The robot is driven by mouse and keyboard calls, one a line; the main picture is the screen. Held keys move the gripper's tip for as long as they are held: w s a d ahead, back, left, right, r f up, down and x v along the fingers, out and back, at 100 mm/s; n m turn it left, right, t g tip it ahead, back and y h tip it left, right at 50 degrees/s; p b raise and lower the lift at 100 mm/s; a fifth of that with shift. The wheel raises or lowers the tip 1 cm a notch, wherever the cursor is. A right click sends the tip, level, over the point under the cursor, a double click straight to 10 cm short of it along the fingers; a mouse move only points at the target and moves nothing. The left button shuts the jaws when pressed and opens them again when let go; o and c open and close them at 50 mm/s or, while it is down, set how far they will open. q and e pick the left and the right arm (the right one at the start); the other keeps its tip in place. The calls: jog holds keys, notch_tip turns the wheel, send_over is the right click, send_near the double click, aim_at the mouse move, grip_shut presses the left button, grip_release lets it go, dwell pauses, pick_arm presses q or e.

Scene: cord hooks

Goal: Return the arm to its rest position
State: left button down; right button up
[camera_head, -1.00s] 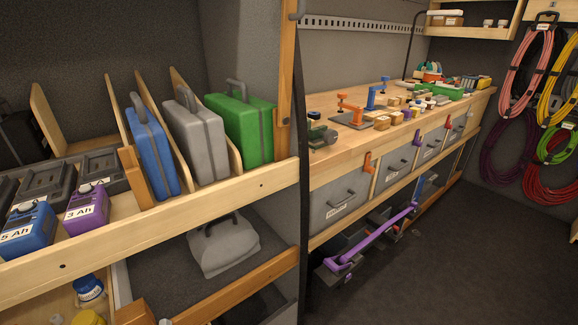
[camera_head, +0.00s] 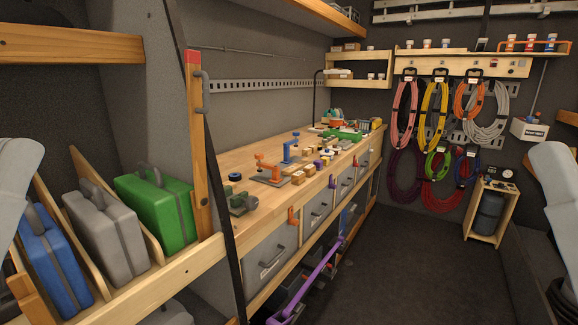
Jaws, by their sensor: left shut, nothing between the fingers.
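A pale grey link of my left arm (camera_head: 18,185) shows at the left edge. A matching link of my right arm (camera_head: 556,190) shows at the right edge. Both links slant downward toward the frame's sides. No fingers of either gripper can be made out, and neither arm is seen touching anything. Cord coils hang on the back wall: pink (camera_head: 399,120), yellow (camera_head: 428,120), orange (camera_head: 461,100) and grey (camera_head: 486,128) above, with purple (camera_head: 405,177), green (camera_head: 429,165) and red ones lower.
Blue (camera_head: 58,262), grey (camera_head: 105,240) and green (camera_head: 165,212) cases stand in the left rack. The workbench (camera_head: 238,163) holds clamps and small blocks. A purple bar (camera_head: 318,275) sticks out low in front of the drawers. The floor (camera_head: 415,265) is clear in the middle.

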notch_tip(320, 180, up, 21)
jog(key=p, duration=1.8)
jog(key=shift+r, duration=0.1)
